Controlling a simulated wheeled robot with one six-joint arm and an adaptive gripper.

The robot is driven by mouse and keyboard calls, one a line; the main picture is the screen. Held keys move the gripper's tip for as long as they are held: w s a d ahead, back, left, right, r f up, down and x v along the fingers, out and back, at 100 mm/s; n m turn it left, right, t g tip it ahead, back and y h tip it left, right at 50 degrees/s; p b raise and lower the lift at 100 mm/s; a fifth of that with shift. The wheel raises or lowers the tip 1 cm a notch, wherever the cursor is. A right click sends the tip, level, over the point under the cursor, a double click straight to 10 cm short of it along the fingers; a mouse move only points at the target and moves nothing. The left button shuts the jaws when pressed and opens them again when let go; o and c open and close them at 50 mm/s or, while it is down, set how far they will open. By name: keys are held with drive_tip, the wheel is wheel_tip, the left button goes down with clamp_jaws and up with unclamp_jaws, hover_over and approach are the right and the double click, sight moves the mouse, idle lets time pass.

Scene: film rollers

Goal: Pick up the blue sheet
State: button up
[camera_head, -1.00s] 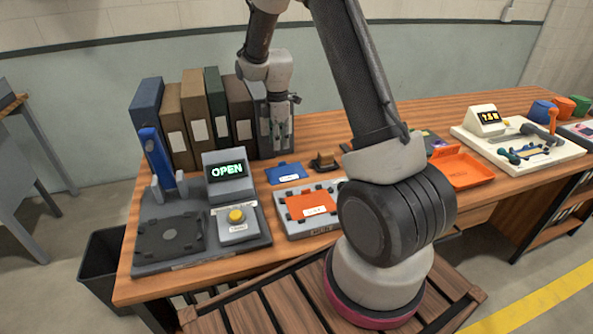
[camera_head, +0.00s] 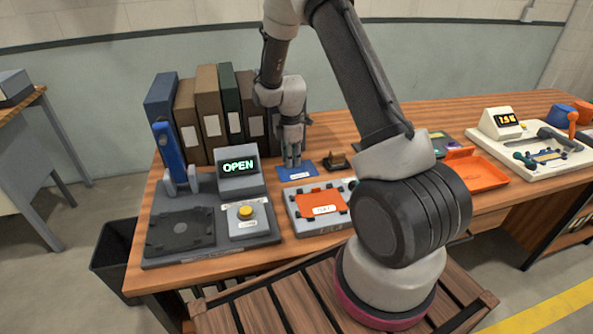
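The blue sheet (camera_head: 308,166) lies flat on the wooden table, in front of the binders and behind the grey fixture that holds an orange sheet. It has a small white label near its front edge. My gripper (camera_head: 292,163) points down over the left part of the blue sheet and hides some of it. Its fingertips look close to the sheet, but I cannot tell whether they touch it. The fingers look near each other, and whether they are open or shut is unclear.
The orange sheet (camera_head: 320,202) sits on its fixture just in front. A grey station with an OPEN display (camera_head: 239,166) and blue lever (camera_head: 168,150) stands left. Binders (camera_head: 207,110) stand behind. A small dark block (camera_head: 337,160) is right of the sheet. An orange tray (camera_head: 474,168) lies farther right.

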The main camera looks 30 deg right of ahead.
clamp_jaws()
wheel_tip(320, 180, up, 28)
idle(0.7)
